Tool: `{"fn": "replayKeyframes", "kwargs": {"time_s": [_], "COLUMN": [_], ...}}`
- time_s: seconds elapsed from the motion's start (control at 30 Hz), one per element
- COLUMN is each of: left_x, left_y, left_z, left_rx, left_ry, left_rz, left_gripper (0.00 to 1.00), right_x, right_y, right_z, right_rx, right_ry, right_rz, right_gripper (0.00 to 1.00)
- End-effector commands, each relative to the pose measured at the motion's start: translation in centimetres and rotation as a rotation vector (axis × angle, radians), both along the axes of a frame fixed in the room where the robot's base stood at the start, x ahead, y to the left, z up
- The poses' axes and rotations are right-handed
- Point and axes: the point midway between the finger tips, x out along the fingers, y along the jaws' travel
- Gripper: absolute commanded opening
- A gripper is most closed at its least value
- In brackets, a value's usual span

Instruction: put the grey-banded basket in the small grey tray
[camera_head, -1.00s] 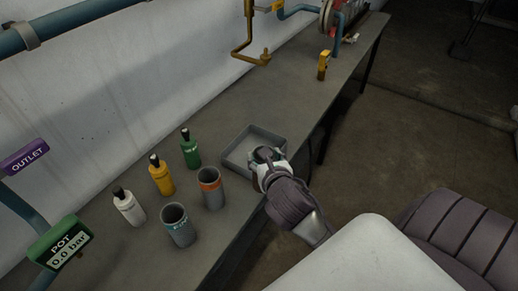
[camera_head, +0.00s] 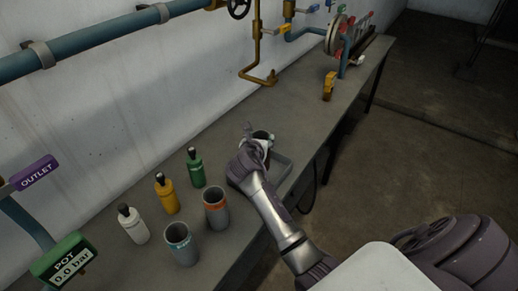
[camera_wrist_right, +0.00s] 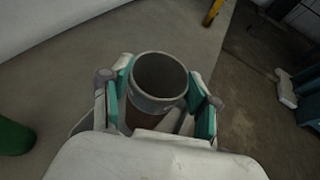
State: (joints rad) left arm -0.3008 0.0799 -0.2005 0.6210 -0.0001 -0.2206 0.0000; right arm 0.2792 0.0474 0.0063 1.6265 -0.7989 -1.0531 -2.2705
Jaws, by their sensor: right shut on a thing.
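My right gripper (camera_head: 261,139) is shut on the grey-banded basket (camera_wrist_right: 158,84), a round, open-topped cup with a grey band at its rim and a brownish lower body. The right wrist view shows a finger on each side of it, its mouth facing up. In the head view the basket is mostly hidden by the gripper and wrist. The small grey tray (camera_head: 283,172) lies on the bench, partly covered by my right arm. The gripper is at the tray's far side in the picture; the basket's height over it cannot be told. My left gripper is not in view.
An orange-banded cup (camera_head: 215,208) and a teal-banded cup (camera_head: 181,244) stand left of the tray. Green (camera_head: 196,168), yellow (camera_head: 166,194) and white (camera_head: 133,225) bottles stand behind them. A brass pipe (camera_head: 257,75) comes down near the wall.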

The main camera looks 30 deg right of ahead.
Motion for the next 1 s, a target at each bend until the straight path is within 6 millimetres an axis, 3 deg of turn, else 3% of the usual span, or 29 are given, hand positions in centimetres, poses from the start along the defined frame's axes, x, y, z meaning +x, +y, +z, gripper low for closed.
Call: {"fn": "replayKeyframes", "kwargs": {"time_s": [0.37,0.73,0.77,0.9,1.0], "left_x": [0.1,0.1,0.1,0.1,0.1], "left_y": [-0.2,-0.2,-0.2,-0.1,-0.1], "left_z": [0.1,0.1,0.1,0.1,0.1], "left_rx": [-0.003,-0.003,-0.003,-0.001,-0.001], "left_ry": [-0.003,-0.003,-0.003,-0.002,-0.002], "left_rz": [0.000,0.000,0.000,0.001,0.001], "left_gripper": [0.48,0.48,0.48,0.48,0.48], "right_x": [0.4,0.4,0.4,0.3,0.3], "right_y": [0.1,0.1,0.1,0.1,0.1], "right_z": [-4.0,-4.4,-4.5,-4.5,-4.5], "right_rx": [0.000,-0.001,0.000,0.000,0.000], "right_ry": [0.002,-0.001,0.000,0.000,0.000], "right_rz": [-0.001,0.000,0.000,0.000,0.000], "right_gripper": [0.03,0.03,0.62,0.86,0.86]}}
